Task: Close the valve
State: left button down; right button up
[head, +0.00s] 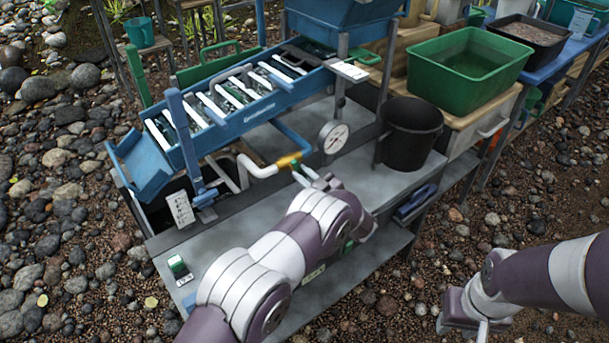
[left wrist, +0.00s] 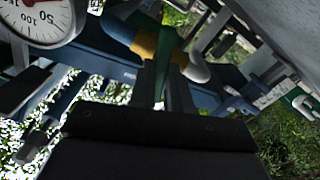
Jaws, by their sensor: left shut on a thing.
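The valve (head: 288,160) is a yellow body on a white pipe, beside the blue sluice. Its green handle (head: 299,177) points toward my left gripper (head: 307,179). In the left wrist view the yellow valve body (left wrist: 145,45) and the green handle (left wrist: 168,55) show just beyond the fingers (left wrist: 165,90). My left gripper is shut on the green handle; the fingers hide part of it. My right gripper (head: 481,327) hangs over the gravel at the lower right, away from the valve, and its jaws are not clear.
A round gauge (head: 333,137) stands right of the valve; it also shows in the left wrist view (left wrist: 42,20). A black bucket (head: 411,128) and a green tub (head: 468,68) are farther right. The blue sluice (head: 236,118) lies behind. The grey bench top (head: 230,262) has free room in front.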

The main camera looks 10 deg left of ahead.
pick_arm(q)
jog(key=shift+m, duration=1.2)
jog(key=shift+f, duration=0.1)
jog(key=c, duration=1.1)
grip_release()
jog(key=shift+s+d, duration=0.1)
jog(key=p+v, duration=0.1)
jog(key=v, duration=1.1)
jog(key=shift+s+d, duration=0.15)
jog(key=shift+s, duration=0.05)
jog(key=shift+p, duration=0.3)
